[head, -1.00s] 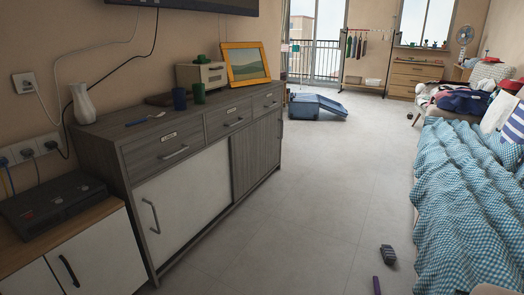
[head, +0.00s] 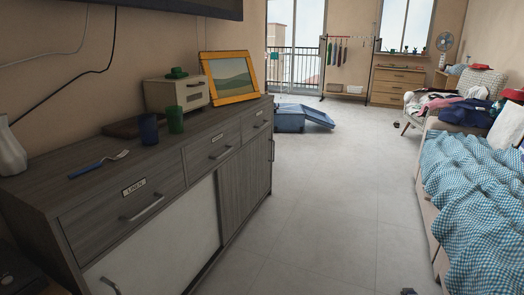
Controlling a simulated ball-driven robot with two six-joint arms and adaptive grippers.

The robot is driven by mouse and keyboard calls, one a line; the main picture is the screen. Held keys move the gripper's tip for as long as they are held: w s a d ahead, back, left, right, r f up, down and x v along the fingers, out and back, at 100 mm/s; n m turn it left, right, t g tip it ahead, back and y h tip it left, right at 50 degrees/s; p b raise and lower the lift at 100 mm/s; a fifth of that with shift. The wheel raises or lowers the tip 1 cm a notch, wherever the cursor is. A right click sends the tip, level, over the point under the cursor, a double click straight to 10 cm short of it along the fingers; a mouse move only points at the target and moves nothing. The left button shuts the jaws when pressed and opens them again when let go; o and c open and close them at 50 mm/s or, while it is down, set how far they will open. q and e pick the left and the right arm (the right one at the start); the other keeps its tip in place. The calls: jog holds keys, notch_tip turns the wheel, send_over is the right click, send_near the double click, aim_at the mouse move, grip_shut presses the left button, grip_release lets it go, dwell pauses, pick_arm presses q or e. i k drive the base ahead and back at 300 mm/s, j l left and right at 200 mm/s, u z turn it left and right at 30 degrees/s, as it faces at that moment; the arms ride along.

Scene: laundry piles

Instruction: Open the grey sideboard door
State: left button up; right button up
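The grey sideboard (head: 80,236) stands along the left wall with a row of drawers on top and doors below. The near door is a white panel (head: 170,258) with a handle (head: 111,286) at the bottom edge of the view. To its right is a grey slatted door panel (head: 231,190). A vertical handle (head: 271,150) shows at the far end of the front. The doors look closed. Neither of my grippers shows in the head view.
A bed with a blue checked cover (head: 470,190) lines the right. Grey floor (head: 320,215) between is clear.

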aim_at(241, 181)
jog(key=i+l+z, duration=0.15)
jog(key=i, duration=1.45)
